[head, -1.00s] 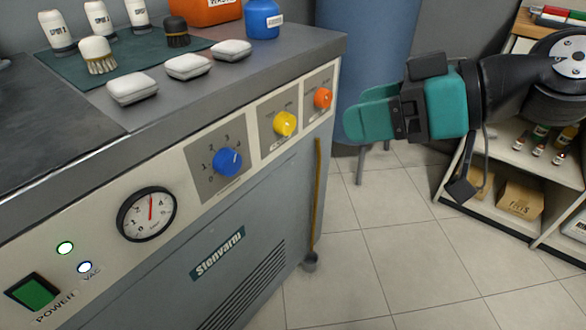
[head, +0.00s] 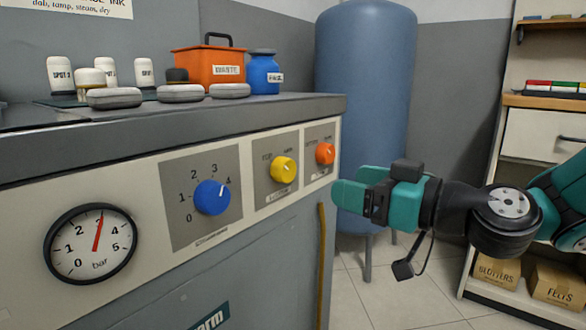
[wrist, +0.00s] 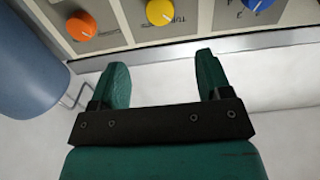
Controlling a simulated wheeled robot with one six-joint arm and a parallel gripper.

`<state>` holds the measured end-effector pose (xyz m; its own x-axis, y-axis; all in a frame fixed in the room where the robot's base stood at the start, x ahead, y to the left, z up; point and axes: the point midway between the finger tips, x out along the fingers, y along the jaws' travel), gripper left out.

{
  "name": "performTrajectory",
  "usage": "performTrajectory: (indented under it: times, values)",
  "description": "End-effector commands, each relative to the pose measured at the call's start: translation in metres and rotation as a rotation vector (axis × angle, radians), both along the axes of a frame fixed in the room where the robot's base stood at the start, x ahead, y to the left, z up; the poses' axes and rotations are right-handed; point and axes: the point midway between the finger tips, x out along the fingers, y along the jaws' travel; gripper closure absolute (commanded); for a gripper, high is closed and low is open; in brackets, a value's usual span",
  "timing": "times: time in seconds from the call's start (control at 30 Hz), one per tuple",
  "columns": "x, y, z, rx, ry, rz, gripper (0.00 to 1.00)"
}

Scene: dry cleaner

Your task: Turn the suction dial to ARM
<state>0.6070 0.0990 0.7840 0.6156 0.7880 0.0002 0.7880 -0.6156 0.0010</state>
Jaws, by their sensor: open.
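The yellow dial (head: 284,169) sits on the panel between the blue and orange knobs. TOP and ARM seem to be printed above it; the small lettering below is hard to read. Its pale pointer mark is too small to read surely. It also shows in the wrist view (wrist: 160,12), ahead of and between my fingertips. My gripper (head: 343,192) is open and empty, to the right of the panel in the head view. In the wrist view my gripper (wrist: 162,62) has its fingers spread apart, with nothing between them.
The orange knob (head: 325,153) and blue knob (head: 211,197) flank the yellow dial. A pressure gauge (head: 90,244) is at left. A blue tank (head: 365,100) stands behind my gripper, shelves (head: 505,308) at right. The floor between is clear.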

Motion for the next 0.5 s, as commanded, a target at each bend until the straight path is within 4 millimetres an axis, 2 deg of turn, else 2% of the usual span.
performTrajectory:
  times: [0.03, 0.3, 0.5]
  values:
    - [0.006, 0.012, 0.002, 0.0, -0.003, 0.009, 0.29]
    - [0.044, 0.06, 0.002, 0.0, -0.002, 0.006, 0.29]
    - [0.065, 0.086, 0.0, 0.001, -0.001, 0.004, 0.29]
